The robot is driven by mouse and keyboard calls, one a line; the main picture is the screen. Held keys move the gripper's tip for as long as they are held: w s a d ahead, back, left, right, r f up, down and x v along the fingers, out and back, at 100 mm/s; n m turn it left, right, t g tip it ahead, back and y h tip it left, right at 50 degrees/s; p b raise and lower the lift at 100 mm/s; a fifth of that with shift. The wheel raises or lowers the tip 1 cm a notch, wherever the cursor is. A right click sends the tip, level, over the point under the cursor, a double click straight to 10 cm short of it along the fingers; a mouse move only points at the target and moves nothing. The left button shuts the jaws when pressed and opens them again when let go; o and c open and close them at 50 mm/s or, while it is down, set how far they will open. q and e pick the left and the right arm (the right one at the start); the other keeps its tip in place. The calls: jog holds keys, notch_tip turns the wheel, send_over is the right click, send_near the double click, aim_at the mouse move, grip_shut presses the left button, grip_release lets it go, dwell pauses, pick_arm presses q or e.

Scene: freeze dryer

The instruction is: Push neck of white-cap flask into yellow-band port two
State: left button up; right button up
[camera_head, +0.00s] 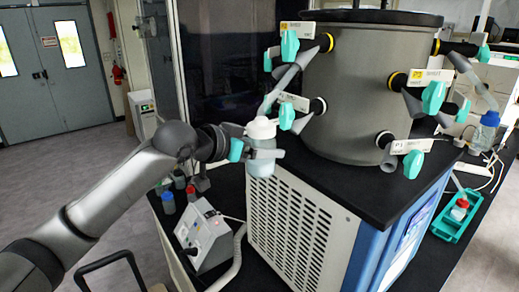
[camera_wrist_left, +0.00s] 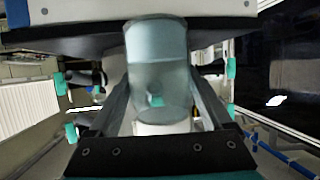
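The white-cap flask (camera_head: 261,164) is a pale, cloudy bottle with a white cap (camera_head: 261,128). It hangs upright left of the grey drum. A slanted grey glass neck (camera_head: 279,90) rises from the cap toward the upper-left yellow-band port (camera_head: 326,42). Its top is near that port, but I cannot tell whether it is inside. My left gripper (camera_head: 262,153) is shut around the flask. In the left wrist view the flask (camera_wrist_left: 158,65) sits between both fingers, its white cap (camera_wrist_left: 160,128) partly hidden. My right gripper is not in view.
The grey drum (camera_head: 350,95) carries several ports with teal valves, including another yellow-band port (camera_head: 397,81) and a white-band port (camera_head: 318,106) below. A control box (camera_head: 205,238) and bottles stand below the arm. A teal rack (camera_head: 455,222) sits right.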

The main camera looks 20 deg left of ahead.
pick_arm(q)
jog(key=shift+o, duration=1.2)
jog(key=shift+w+d+r, duration=0.1)
jog(key=shift+d+r, duration=0.05)
jog(key=shift+r, duration=0.15)
jog(key=shift+f, duration=0.2)
jog(key=b+v, duration=0.7)
jog(key=v, duration=0.8)
jog(key=shift+s, duration=0.2)
jog(key=b+v, duration=0.2)
jog(key=v, duration=0.5)
